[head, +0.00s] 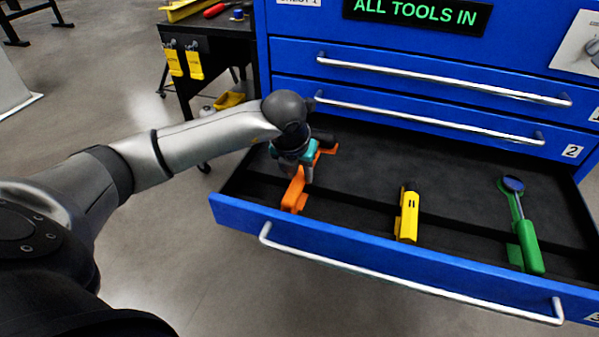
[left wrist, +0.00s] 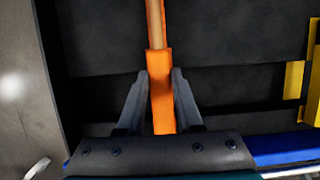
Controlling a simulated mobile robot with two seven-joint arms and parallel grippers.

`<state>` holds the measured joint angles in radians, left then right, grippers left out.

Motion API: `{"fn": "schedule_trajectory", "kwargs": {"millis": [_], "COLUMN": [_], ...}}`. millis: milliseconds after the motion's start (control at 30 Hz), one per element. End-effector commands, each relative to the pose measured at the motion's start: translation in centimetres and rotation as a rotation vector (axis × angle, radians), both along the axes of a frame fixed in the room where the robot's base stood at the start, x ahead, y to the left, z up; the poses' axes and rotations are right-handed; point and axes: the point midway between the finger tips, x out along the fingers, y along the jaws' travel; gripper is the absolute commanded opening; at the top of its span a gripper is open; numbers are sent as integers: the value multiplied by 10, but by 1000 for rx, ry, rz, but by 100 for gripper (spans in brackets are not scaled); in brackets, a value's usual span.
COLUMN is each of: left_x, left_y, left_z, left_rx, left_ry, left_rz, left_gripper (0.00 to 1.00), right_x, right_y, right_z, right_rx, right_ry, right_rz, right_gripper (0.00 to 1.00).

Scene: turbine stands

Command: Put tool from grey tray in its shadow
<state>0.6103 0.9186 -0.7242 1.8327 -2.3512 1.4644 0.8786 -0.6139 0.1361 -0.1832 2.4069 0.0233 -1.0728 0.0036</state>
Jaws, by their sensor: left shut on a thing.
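An orange-handled tool (head: 294,191) is at the left end of the open blue drawer (head: 330,228). My left gripper (head: 303,165) reaches down over the drawer and is shut on the tool. In the left wrist view the orange handle (left wrist: 161,90) lies between the two fingers (left wrist: 160,103), with a thinner shaft running up out of frame. An orange patch (head: 331,149) shows just behind the gripper; I cannot tell whether it is tool or shadow. The gripper hides part of the tool. Whether the tool touches the drawer floor is unclear. My right gripper is not in view.
A yellow tool (head: 408,215) and a green-handled tool (head: 530,245) lie in the same drawer, each by a patch of its colour. Closed drawers with a silver handle (head: 430,118) rise behind. A black cart (head: 215,50) stands at the back left.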

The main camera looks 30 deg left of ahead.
Motion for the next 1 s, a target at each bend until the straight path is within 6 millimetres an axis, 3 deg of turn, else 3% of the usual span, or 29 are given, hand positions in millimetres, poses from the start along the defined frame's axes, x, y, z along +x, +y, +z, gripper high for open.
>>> {"fn": "schedule_trajectory", "kwargs": {"millis": [33, 133, 167, 433, 633, 733, 1000], "left_x": [-7, -7, -7, -5, -5, -5, -5], "left_y": [-3, -3, -3, -2, -2, -2, -1], "left_z": [-11, -11, -11, -8, -7, -8, -5], "left_rx": [-4, -4, -4, -2, -2, -1, 0], "left_ry": [29, 30, 31, 22, 19, 22, 18], "left_rz": [-2, -2, -2, -2, -2, -3, -3], "left_gripper": [0, 0, 37, 67, 69, 79, 79], "right_x": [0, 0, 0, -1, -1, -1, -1], "right_y": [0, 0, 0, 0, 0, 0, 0], "right_z": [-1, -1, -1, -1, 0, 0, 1], "right_rx": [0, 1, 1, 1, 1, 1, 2], "right_ry": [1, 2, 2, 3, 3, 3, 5], "right_rz": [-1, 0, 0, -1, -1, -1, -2], "right_gripper": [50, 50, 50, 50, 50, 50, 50]}}
